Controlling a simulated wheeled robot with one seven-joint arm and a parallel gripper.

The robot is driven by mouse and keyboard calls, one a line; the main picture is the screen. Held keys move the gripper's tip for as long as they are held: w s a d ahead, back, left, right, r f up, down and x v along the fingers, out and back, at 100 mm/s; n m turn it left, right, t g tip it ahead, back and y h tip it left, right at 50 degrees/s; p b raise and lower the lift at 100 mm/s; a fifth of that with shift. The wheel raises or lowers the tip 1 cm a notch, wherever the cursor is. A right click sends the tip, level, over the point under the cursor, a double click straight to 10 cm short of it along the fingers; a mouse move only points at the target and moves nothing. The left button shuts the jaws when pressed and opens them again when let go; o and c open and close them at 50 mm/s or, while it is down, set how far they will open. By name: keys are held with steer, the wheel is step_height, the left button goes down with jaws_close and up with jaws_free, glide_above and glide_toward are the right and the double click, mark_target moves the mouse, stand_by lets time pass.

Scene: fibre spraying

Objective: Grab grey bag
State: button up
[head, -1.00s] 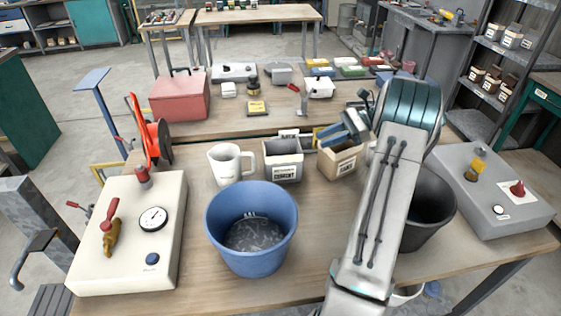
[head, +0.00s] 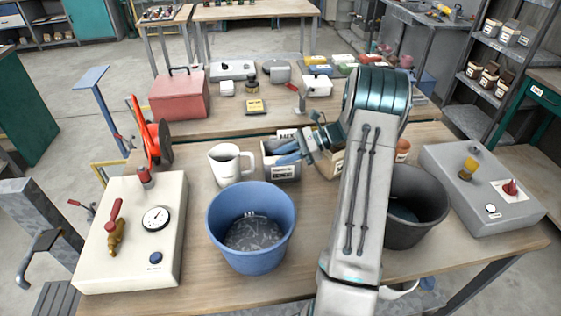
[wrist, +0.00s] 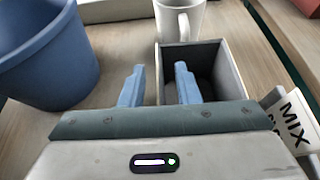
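I cannot clearly make out a grey bag. The grey box (head: 284,173) with a printed label stands mid-table, and its inside is dark in the wrist view (wrist: 228,70). My gripper (head: 290,152) has blue fingers, spread apart and empty, over this box in the head view. In the wrist view, my gripper (wrist: 157,80) has its right finger over the box interior and its left finger outside the near-left wall. The blue bucket (head: 251,200) holds grey patterned material (head: 253,233); I cannot tell if it is a bag.
A white mug (head: 228,164) stands beside the grey box. A dark bucket (head: 415,215) is right of my arm. A cream gauge box (head: 135,250) is at left, a grey control box (head: 480,195) at right. A MIX label (wrist: 292,118) shows beside the box.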

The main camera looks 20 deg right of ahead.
steer(key=shift+a+f, duration=0.15)
steer(key=shift+a, duration=0.1)
jaws_close()
stand_by(1.3)
